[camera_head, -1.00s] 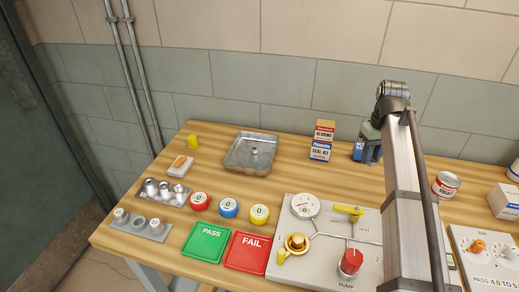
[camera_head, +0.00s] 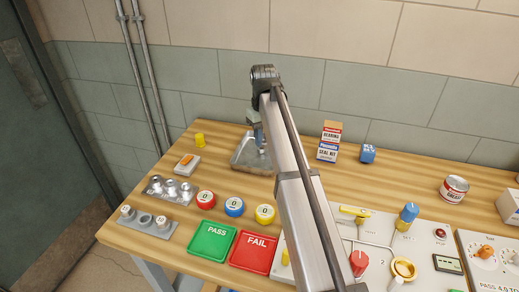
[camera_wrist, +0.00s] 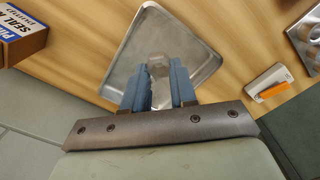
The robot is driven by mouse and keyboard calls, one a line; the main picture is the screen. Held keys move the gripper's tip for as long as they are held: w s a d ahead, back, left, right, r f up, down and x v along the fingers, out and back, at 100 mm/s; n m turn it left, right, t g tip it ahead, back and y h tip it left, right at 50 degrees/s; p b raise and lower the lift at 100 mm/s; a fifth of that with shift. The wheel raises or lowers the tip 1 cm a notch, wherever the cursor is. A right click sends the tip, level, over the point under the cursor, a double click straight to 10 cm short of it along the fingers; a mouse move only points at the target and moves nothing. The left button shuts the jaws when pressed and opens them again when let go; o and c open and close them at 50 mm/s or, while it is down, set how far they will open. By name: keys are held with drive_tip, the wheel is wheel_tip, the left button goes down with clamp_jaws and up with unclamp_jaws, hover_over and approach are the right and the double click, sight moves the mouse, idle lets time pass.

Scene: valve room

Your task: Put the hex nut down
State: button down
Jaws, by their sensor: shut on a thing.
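My gripper (camera_head: 260,146) is over the shallow metal tray (camera_head: 239,160) at the back left of the bench. In the wrist view its two blue fingers (camera_wrist: 160,70) are shut on a small grey piece, the hex nut (camera_wrist: 159,64), at their tips. Its six-sided shape is not clear there. The tray (camera_wrist: 205,58) lies beyond the fingertips in the wrist view. I cannot tell whether the nut touches the tray floor. My arm and fingers hide part of the tray in the head view.
A yellow cylinder (camera_head: 199,140) and a small white block with orange (camera_head: 186,166) are left. Green PASS (camera_head: 212,241) and red FAIL (camera_head: 253,251) trays lie in front.

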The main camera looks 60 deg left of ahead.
drive_tip(key=m, duration=0.1)
hover_over(257, 158)
drive_tip(key=shift+m, duration=1.1)
drive_tip(key=shift+w+a+f, duration=0.1)
drive_tip(key=shift+f, duration=4.55)
drive_tip(key=shift+f, duration=0.15)
drive_tip(key=c, duration=0.9)
unclamp_jaws()
wheel_tip(257, 158, up, 12)
